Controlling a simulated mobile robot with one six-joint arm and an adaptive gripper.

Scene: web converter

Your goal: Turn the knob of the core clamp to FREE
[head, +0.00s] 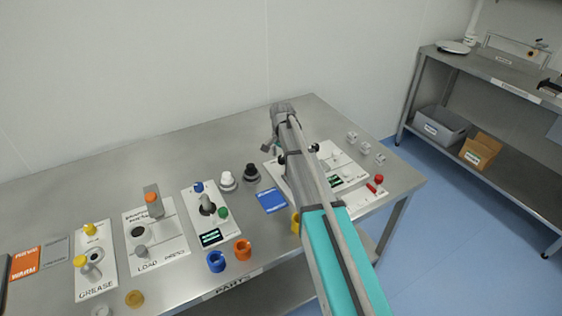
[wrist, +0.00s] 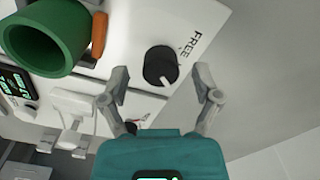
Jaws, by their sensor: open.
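The black round knob (wrist: 160,66) of the core clamp stands on a white panel in the wrist view. The word FREE (wrist: 190,42) is printed on the panel at the knob's upper right. A white mark on the knob shows at its lower right part, off the FREE label. My gripper (wrist: 160,76) is open, with one finger left and one right of the knob in the picture. I cannot tell how far the fingertips are from it. In the head view my arm covers much of the white panel (head: 352,166) at the table's right end.
A green cylinder (wrist: 45,35) and an orange piece (wrist: 98,35) are left of the knob. The steel table (head: 120,175) carries a grease panel (head: 95,262), a load panel (head: 165,245), a display panel (head: 208,222), loose rings and a blue card (head: 271,200). A shelf (head: 490,70) stands right.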

